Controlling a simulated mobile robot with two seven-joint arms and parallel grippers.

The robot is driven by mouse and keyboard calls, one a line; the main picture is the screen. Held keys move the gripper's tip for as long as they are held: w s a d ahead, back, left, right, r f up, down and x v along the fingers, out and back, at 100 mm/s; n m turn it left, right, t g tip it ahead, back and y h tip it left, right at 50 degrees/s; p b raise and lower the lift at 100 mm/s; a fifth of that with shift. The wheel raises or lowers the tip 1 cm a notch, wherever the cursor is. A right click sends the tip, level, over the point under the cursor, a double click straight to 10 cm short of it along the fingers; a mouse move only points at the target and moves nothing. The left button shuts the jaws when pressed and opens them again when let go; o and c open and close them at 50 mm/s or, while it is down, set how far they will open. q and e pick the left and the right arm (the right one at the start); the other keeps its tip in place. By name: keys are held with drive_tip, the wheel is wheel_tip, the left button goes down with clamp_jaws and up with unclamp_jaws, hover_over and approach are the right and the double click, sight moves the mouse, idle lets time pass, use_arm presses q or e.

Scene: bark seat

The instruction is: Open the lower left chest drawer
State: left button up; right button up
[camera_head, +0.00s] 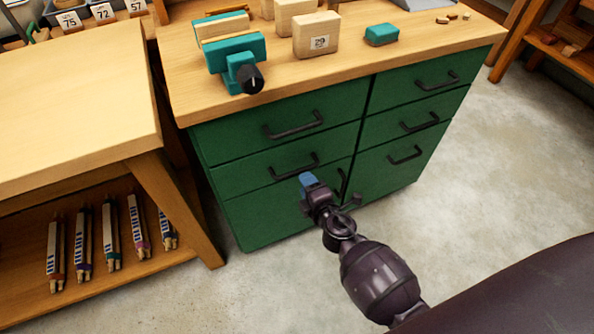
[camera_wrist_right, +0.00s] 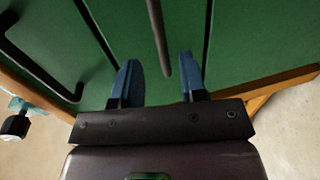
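The green chest (camera_head: 270,220) has two columns of drawers with dark bar handles. The upper left handle (camera_head: 293,126) and the middle left handle (camera_head: 294,167) are visible. The lower left drawer (camera_head: 260,215) looks shut; its handle is mostly hidden behind my right gripper (camera_head: 308,182), which is in front of the chest's left column. In the right wrist view, my right gripper (camera_wrist_right: 158,80) is open, with its blue fingers apart. A dark handle bar (camera_wrist_right: 158,40) ends between or just beyond them; I cannot tell contact or which drawer it belongs to. My left gripper is not in view.
A wooden workbench (camera_head: 75,120) stands close on the left, with packets (camera_head: 110,240) on its lower shelf. A teal vise (camera_head: 240,60) and wooden blocks (camera_head: 316,35) are on the chest top. The concrete floor (camera_head: 480,180) right of the chest is clear.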

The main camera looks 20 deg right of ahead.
sight(298, 170)
drive_tip(key=shift+w+a+f+b, duration=0.1)
drive_tip(key=shift+w+f+b, duration=0.1)
drive_tip(key=shift+w, duration=0.85)
drive_tip(key=shift+w+d+f+b, duration=0.1)
drive_tip(key=shift+w+f, duration=0.15)
drive_tip(key=shift+w, duration=0.8)
drive_tip(key=shift+w+a+f+b, duration=0.1)
drive_tip(key=shift+w+f, duration=0.1)
drive_tip(key=shift+w, duration=0.85)
drive_tip(key=shift+c, duration=0.5)
clamp_jaws()
